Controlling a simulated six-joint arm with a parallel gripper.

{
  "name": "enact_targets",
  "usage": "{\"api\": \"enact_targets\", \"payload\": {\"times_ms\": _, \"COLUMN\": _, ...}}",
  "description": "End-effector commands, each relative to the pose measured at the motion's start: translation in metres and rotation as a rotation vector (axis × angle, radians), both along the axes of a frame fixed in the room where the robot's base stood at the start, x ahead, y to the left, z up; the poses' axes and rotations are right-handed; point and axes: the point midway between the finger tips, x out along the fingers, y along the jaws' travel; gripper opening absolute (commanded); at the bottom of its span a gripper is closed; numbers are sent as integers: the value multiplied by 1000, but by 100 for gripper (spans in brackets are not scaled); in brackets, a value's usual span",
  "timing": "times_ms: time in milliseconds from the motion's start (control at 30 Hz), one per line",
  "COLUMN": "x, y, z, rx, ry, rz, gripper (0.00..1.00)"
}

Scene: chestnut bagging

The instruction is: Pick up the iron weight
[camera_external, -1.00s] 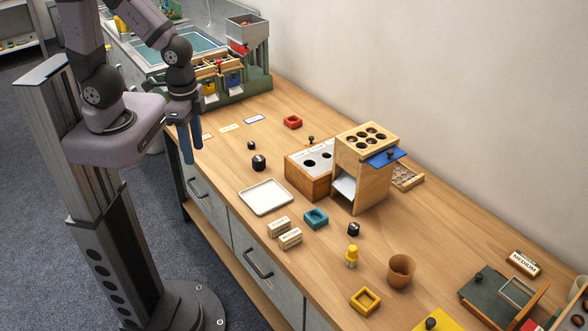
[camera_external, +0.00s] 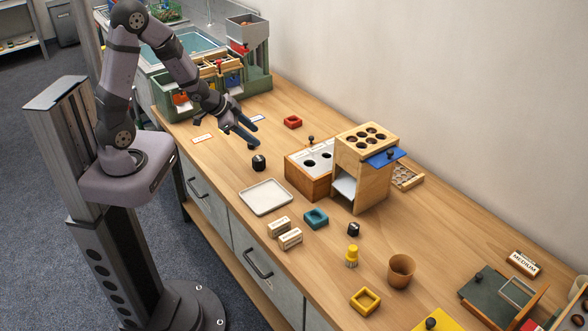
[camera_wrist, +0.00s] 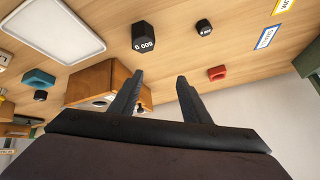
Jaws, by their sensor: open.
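Several black iron weights stand on the wooden bench. The larger one, marked 500 G, (camera_external: 258,163) is upright near the white tray; it also shows in the wrist view (camera_wrist: 144,38) at the upper middle. A smaller black weight (camera_wrist: 204,27) is to its right in the wrist view; in the external view it is mostly hidden by my fingers. Another black weight (camera_external: 353,229) stands beyond the teal block. My gripper (camera_external: 248,136) is open and empty above the bench, over the smaller weight in the external picture. Its two fingers (camera_wrist: 160,77) are apart in the wrist view.
A white tray (camera_external: 265,211) lies nearer the front edge. A wooden box with holes (camera_external: 309,186) and a taller dispenser (camera_external: 374,201) stand to the right. A red block (camera_external: 292,122) and label cards (camera_external: 202,138) lie nearby. A green station (camera_external: 258,85) is behind.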

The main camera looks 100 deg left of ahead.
Motion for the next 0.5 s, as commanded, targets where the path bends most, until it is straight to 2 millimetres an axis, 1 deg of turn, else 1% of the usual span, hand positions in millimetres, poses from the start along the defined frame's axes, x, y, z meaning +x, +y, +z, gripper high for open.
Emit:
{"api": "enact_targets", "payload": {"times_ms": 33, "x": -11, "y": 18, "z": -25, "rx": 3, "ry": -37, "rz": 19, "gripper": 43}}
{"api": "enact_targets", "payload": {"times_ms": 100, "x": -23, "y": 36, "z": -39, "rx": 11, "ry": -102, "rz": 24, "gripper": 43}}
{"api": "enact_targets", "payload": {"times_ms": 200, "x": -41, "y": 56, "z": -58, "rx": 15, "ry": -198, "rz": 27, "gripper": 43}}
{"api": "enact_targets", "payload": {"times_ms": 333, "x": -68, "y": 69, "z": -77, "rx": 10, "ry": -325, "rz": 30, "gripper": 43}}
{"api": "enact_targets", "payload": {"times_ms": 500, "x": -97, "y": 74, "z": -89, "rx": 0, "ry": -468, "rz": 33, "gripper": 43}}
